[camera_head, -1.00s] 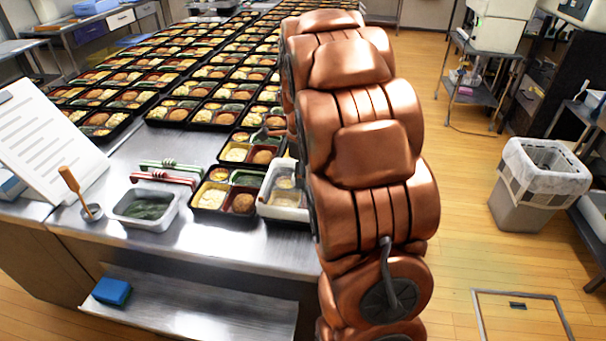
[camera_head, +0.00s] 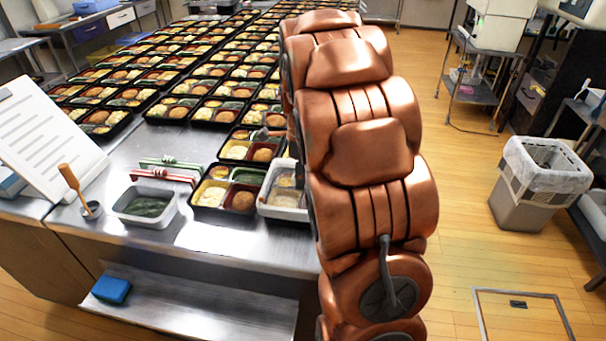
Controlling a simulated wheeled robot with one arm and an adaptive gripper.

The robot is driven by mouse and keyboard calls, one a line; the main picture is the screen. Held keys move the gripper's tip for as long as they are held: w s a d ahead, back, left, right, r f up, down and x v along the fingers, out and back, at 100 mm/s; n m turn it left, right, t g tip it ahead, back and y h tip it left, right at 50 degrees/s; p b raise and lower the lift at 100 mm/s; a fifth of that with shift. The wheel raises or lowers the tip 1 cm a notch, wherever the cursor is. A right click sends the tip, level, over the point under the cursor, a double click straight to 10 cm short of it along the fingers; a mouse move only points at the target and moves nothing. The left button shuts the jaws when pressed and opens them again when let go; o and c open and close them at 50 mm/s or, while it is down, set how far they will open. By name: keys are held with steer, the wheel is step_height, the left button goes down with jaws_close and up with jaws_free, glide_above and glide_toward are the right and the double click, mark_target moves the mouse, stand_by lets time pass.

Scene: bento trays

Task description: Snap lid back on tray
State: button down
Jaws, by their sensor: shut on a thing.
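The nearest black bento tray (camera_head: 208,208) lies on the steel table, left of my arm. It holds yellow, green and brown food in its compartments and looks uncovered. A second bento tray (camera_head: 224,157) lies just behind it. My gripper (camera_head: 265,134) shows only as a small piece low over that second tray, at the left edge of my copper arm. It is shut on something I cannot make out. The rest of the gripper is hidden behind the arm. I cannot pick out a lid in this view.
A white tub (camera_head: 264,208) stands against the near tray's right side, partly behind my arm. Several filled trays fill the table's back. Bare steel (camera_head: 220,238) lies in front.

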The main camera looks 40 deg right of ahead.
steer(key=shift+f+b, duration=0.4)
steer(key=shift+f, duration=0.7)
stand_by(0.3)
steer(key=c, duration=0.8)
jaws_free()
steer(key=o, duration=0.6)
steer(key=shift+r, duration=0.1)
